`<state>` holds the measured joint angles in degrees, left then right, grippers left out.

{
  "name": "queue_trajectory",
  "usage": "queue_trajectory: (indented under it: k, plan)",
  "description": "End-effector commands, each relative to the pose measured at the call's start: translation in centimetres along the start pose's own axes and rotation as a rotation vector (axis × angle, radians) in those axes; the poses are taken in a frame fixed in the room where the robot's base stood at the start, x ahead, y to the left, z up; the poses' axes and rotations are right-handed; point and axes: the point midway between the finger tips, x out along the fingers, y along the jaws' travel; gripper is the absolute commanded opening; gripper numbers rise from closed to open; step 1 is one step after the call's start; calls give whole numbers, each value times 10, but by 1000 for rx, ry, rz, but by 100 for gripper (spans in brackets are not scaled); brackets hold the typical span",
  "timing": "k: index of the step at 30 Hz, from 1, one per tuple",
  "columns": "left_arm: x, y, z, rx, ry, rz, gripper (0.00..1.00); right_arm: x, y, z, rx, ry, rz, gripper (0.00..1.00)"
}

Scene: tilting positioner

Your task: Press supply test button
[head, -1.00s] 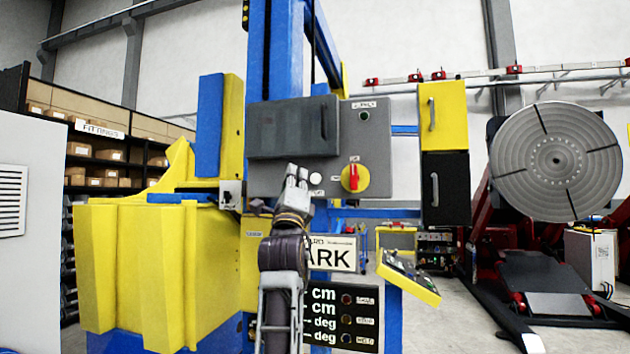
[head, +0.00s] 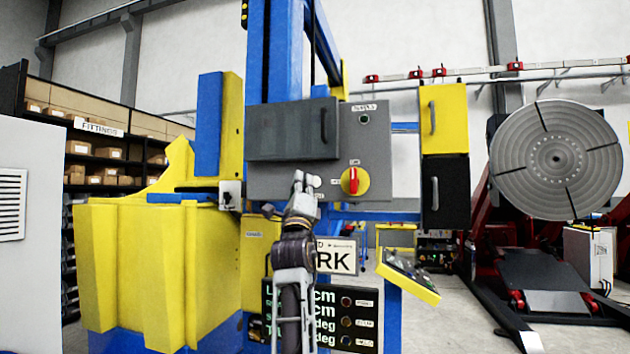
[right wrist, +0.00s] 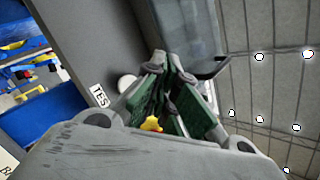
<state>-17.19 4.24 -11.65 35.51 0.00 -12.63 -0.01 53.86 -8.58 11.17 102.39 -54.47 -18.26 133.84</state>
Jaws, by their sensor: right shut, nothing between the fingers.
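The grey supply box (head: 384,140) hangs on the blue column. A white round test button (head: 315,181) is low on its front, left of a red and yellow rotary switch (head: 355,181). My right gripper (head: 298,178) is shut and empty, with its fingertips just left of the button in the head view. In the right wrist view the button (right wrist: 126,83) is partly covered by the fingers (right wrist: 168,62), beside a label reading "TES". I cannot tell whether fingertips and box touch. My left gripper is out of view.
A grey door with a dark handle (head: 323,126) covers the box's upper left. A small green lamp (head: 363,119) is above the switch. A yellow and black cabinet (head: 444,150) stands right of the box, and a tilted yellow control desk (head: 408,276) is below.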

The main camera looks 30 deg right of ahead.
Motion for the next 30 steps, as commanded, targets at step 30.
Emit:
queue_trajectory:
  k: [30]
  plan:
    - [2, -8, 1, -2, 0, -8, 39, 23, 17, -17, 0, 0, 0, 0]
